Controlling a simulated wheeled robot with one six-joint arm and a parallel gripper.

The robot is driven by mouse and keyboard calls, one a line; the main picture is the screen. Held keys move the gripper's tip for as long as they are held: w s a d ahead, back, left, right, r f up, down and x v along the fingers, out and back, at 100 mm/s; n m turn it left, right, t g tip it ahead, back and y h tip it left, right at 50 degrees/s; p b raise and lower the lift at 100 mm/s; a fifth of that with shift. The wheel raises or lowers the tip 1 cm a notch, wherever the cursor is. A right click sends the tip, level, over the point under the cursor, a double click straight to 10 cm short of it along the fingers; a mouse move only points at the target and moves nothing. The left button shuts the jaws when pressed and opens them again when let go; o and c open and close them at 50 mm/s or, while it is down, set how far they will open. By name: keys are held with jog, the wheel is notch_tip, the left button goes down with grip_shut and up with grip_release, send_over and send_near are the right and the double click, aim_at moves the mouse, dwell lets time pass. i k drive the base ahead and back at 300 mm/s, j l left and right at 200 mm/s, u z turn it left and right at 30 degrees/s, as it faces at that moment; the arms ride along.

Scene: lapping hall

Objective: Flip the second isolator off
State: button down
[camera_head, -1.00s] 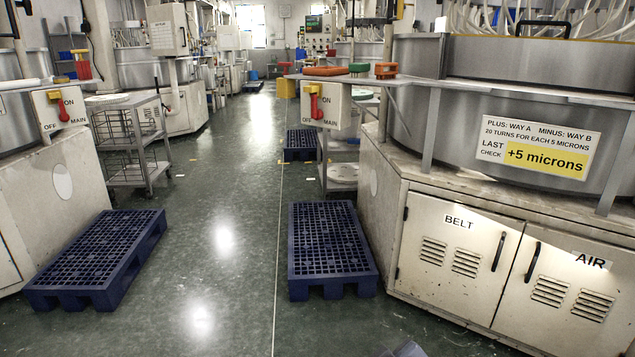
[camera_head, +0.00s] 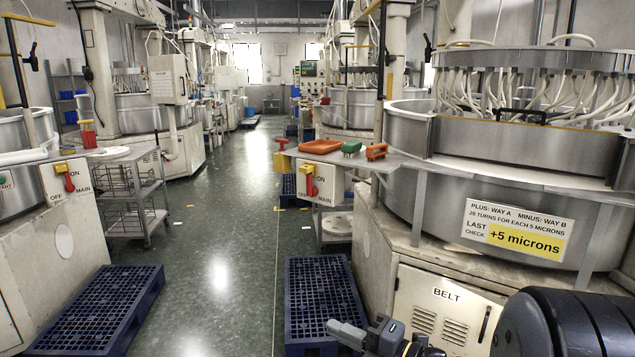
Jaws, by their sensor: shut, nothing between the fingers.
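Two isolators with red handles on yellow mounts show, on cream boxes marked ON, OFF and MAIN. One isolator (camera_head: 66,178) is on the left machine. The other isolator (camera_head: 312,182) is right of centre, under the end of a grey shelf. Both handles look roughly upright; no label tells which isolator is the second. My gripper (camera_head: 345,334) is low in the picture, shut and empty. It appears well below and nearer than the right isolator, touching nothing.
A blue pallet (camera_head: 98,318) lies at the left and another blue pallet (camera_head: 322,300) below the right isolator. The shelf (camera_head: 400,163) carries orange and green items. A steel trolley (camera_head: 130,190) stands at the left. The green aisle floor (camera_head: 225,235) between is clear.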

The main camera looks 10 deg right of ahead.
aim_at(312, 192)
jog(key=i+l, duration=0.15)
jog(key=i, duration=0.3)
jog(key=i+l, duration=0.2)
jog(key=i, duration=0.3)
jog(key=i+l, duration=0.15)
jog(key=i, duration=0.3)
jog(key=i+l, duration=0.15)
jog(key=i, duration=0.3)
jog(key=i+l, duration=0.15)
jog(key=i, duration=0.35)
